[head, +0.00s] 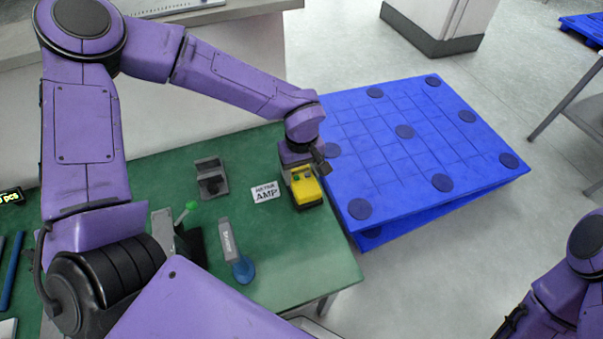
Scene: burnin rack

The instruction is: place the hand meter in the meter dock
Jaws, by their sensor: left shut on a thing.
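The hand meter (306,188) is a yellow block with small buttons on its face and a dark lower part, at the right end of the green bench. My left gripper (305,165) is shut on it from above and behind, hiding its far end. I cannot tell whether the dark part under the yellow belongs to the meter or to a holder, nor whether it touches the bench. A grey bracket with a dark recess (211,178) stands to the left; I cannot tell whether it is the meter dock.
A white label reading AMP (265,192) lies between the bracket and the meter. A blue pallet (420,140) is to the right of the bench.

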